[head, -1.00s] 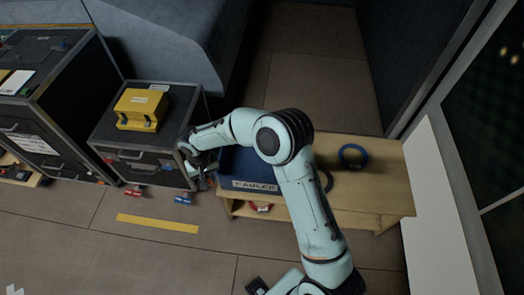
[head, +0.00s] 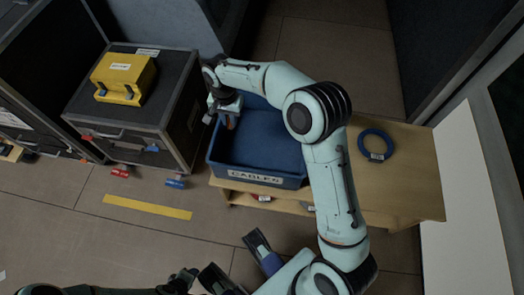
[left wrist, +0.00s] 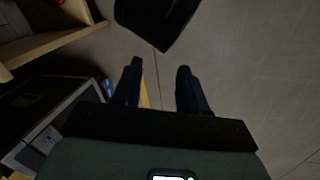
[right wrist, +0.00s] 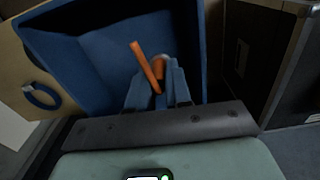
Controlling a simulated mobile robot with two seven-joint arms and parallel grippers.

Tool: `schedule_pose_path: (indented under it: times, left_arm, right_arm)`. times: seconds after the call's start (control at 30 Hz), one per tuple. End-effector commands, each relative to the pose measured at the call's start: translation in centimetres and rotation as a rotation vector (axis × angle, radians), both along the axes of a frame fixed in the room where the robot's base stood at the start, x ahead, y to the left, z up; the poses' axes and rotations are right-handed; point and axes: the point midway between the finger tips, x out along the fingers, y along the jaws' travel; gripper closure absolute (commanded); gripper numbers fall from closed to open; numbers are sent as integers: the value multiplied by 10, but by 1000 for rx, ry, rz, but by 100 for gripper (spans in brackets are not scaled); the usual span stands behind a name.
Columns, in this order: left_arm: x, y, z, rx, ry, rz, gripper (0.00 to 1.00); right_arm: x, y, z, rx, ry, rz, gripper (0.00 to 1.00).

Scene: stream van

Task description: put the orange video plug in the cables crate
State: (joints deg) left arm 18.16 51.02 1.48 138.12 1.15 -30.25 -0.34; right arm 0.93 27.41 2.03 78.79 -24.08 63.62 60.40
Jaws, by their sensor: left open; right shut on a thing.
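The orange video plug (right wrist: 158,66) is between the fingers of my right gripper (right wrist: 157,92), which is shut on it. An orange strip beside it slants up from the fingers. In the head view the plug (head: 231,123) is a small orange spot under my right gripper (head: 226,108), above the back left part of the cables crate. The crate (head: 242,177) is a blue open bin labelled CABLES on a wooden bench; its blue wall (right wrist: 50,70) also shows in the right wrist view. My forearm hides its back right part. My left gripper (left wrist: 157,82) is open and empty above the floor.
A blue cable coil (head: 376,145) lies on the bench (head: 415,190) right of the crate. A black case (head: 170,110) with a yellow box (head: 123,78) on top stands to the left. Red and blue items (head: 175,182) are low in front of it. A yellow floor strip (head: 147,207) lies nearby.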

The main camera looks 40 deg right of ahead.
Motion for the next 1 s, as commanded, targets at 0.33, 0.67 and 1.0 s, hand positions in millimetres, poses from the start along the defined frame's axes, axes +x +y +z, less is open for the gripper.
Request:
schedule_pose_path:
  times: [0.33, 0.67, 1.0]
  left_arm:
    - [30, 12, -50, 34, -76, 29, 57]
    - [34, 25, -80, 59, -73, 50, 57]
    - [4, 29, -104, 56, 28, 53, 57]
  right_arm:
    - [9, -20, -26, 15, -7, -185, 100]
    - [9, -20, -106, 15, -2, -188, 100]
    - [9, -20, -161, 15, -7, -187, 100]
